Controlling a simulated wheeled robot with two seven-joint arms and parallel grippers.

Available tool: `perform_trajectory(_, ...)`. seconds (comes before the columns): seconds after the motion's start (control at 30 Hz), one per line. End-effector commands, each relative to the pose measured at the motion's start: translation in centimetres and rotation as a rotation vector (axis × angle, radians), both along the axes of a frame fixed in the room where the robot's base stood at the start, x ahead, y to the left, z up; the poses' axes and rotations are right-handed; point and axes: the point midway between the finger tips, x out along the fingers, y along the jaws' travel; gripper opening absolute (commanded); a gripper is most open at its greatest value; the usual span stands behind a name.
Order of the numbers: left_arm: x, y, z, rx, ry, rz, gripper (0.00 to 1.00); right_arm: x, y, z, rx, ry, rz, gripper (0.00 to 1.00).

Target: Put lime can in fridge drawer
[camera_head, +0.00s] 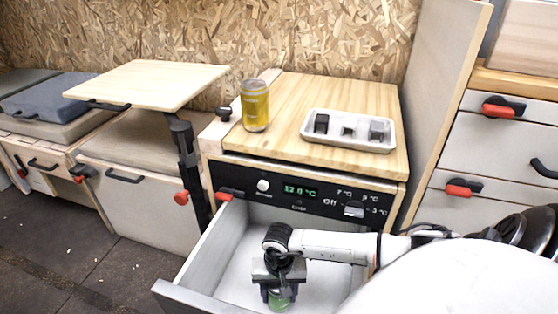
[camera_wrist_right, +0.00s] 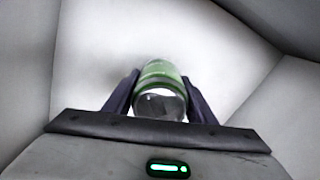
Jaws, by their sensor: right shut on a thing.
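The fridge drawer (camera_head: 218,258) is pulled open below the control panel, with pale grey inner walls. My right gripper (camera_head: 279,285) reaches down inside it and is shut on the green lime can (camera_head: 279,303). In the head view only the lower part of the can shows below the fingers. In the right wrist view the can (camera_wrist_right: 160,80) sits between the two dark fingers (camera_wrist_right: 160,100), with pale drawer walls around it. I cannot tell whether the can touches the drawer floor. My left gripper is not in view.
A yellow can or glass (camera_head: 255,106) and a white tray (camera_head: 347,143) with small dark items stand on the wooden counter (camera_head: 285,108) above the drawer. A small wooden table (camera_head: 150,82) is to the left. Cabinets with red latches (camera_head: 463,187) stand at right.

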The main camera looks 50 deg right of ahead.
Motion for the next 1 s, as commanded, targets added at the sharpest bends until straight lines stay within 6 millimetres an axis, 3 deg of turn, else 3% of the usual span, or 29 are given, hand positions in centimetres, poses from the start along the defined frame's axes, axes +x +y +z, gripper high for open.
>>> perform_trajectory(0.33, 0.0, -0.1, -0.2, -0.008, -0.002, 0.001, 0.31, 0.1, 0.0, -0.3, -0.001, -0.004, 0.000, 0.12)
perform_trajectory(0.37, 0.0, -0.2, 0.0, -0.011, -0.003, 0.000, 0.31, 0.1, 0.0, -0.3, 0.000, -0.001, 0.000, 0.54)
perform_trajectory(0.47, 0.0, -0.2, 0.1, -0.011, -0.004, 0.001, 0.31, 0.1, 0.0, -0.2, 0.000, -0.001, 0.000, 0.69)
perform_trajectory(0.8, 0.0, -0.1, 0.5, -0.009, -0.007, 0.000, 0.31, 0.0, 0.0, 0.1, 0.001, -0.001, 0.000, 0.69)
perform_trajectory(1.0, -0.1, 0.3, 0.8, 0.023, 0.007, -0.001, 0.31, 0.1, -0.1, 3.2, -0.001, -0.004, 0.003, 0.69)
